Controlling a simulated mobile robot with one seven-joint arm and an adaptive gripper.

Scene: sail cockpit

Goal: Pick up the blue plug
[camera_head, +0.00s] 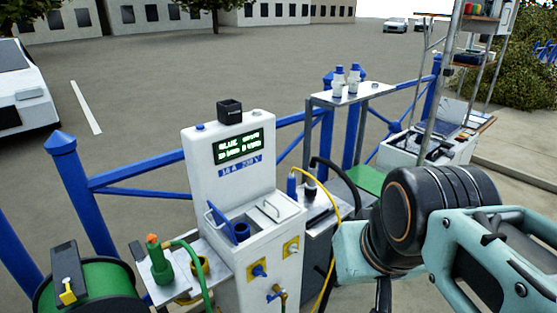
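A blue plug (291,186) stands upright on a dark grey shelf just right of the white service pedestal (227,153). A thin yellow cable (325,192) arcs from its top and hangs down. A black plug (310,186) with a thick black cable stands close beside it on the right. My teal and black arm fills the lower right, apart from the blue plug. I cannot make out my gripper's fingertips, nor whether they are open or shut.
The pedestal has a raised blue cap (221,221) over a blue socket. A green plug with an orange tip (158,260) stands on a left shelf near a green hose reel (100,285). White bottles (338,83) stand on a shelf behind. Blue railing (140,185) runs behind.

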